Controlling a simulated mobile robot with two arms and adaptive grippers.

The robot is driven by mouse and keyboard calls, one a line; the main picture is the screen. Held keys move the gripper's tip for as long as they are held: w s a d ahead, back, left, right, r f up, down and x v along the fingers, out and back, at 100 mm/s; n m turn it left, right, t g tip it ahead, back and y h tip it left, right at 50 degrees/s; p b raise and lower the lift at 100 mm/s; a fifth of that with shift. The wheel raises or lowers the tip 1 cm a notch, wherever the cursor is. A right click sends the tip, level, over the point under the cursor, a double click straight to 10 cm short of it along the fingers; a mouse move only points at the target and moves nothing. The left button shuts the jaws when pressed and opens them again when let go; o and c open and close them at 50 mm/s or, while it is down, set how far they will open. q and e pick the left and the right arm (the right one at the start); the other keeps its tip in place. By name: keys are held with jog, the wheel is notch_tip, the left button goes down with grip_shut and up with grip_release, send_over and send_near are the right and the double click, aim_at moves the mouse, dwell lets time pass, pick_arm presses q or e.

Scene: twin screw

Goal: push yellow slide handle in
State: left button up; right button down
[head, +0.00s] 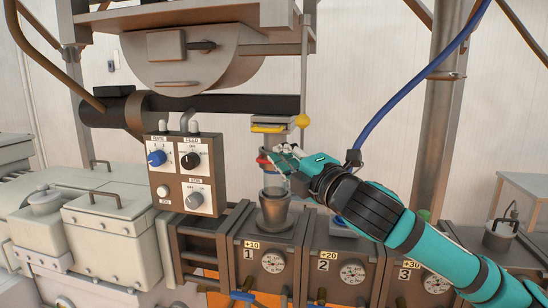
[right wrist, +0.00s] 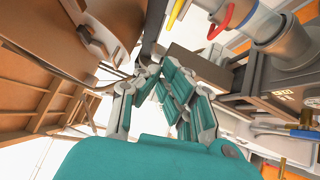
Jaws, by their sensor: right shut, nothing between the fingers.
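A yellow ball knob (head: 303,121) shows in the head view at the right end of a small grey slide plate, below the overhead drum. A yellow strip (head: 267,129) lies along the underside of that plate. I cannot tell from the picture which yellow part is the slide handle. My right gripper (head: 276,158) reaches in from the right, just below the plate and knob, and looks apart from them. In the right wrist view its fingers (right wrist: 155,72) are drawn together with nothing between them. My left gripper is out of view.
A clear tube with coloured rings stands on a grey funnel (head: 272,209) close below my right gripper. A control box (head: 186,176) with knobs is to the left. Numbered dial units (head: 352,272) line the front. A blue hose (head: 425,75) hangs at the upper right.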

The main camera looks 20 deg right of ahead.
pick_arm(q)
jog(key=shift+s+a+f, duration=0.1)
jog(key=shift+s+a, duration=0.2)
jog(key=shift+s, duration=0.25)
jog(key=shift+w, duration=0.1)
